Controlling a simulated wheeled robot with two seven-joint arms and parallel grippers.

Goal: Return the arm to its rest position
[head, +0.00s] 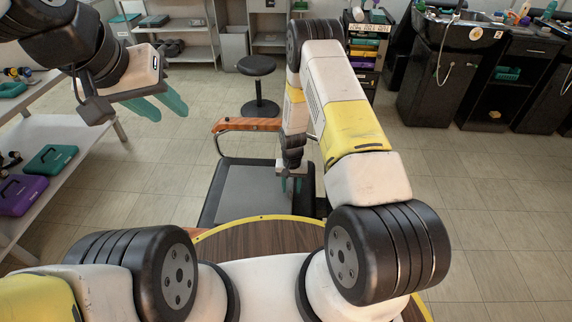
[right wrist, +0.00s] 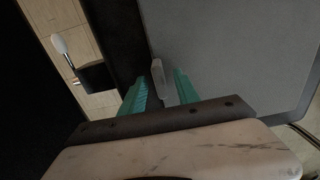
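My left gripper (head: 172,114) hangs raised at the upper left in the head view, beside the shelving. Its two teal fingers are apart with nothing visible between them. My right arm reaches forward over the middle of the head view. My right gripper (head: 291,184) points down over the grey chair seat (head: 248,193). In the right wrist view its teal fingers (right wrist: 158,84) are apart. A narrow pale grey piece (right wrist: 157,68) shows between them, near the seat's edge; I cannot tell whether it touches either finger.
The chair has a wooden armrest (head: 248,125). A black stool (head: 258,68) stands behind it. A white shelf (head: 70,135) with teal and purple cases is at left. Black washbasin units (head: 450,80) stand at right. Tiled floor (head: 470,190) is clear at right.

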